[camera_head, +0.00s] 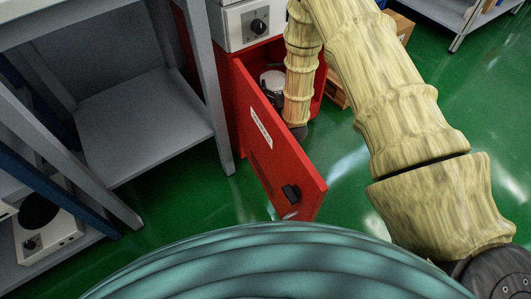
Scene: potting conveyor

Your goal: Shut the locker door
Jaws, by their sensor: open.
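The red locker door (272,155) stands wide open, swung out from the left side of the red locker (272,48) towards me. My arm comes in from the right, bends over at the top and reaches down at the locker's opening, on the inner side of the door. Its dark lower end is close to the door's inner face. Whether they touch cannot be told. My gripper's fingers do not show; the door may hide them.
A white and dark item (272,81) sits in the locker opening, partly hidden. A grey shelf unit (145,120) stands close on the left. Green floor (345,165) is clear right of the door. Cardboard boxes (400,27) stand behind.

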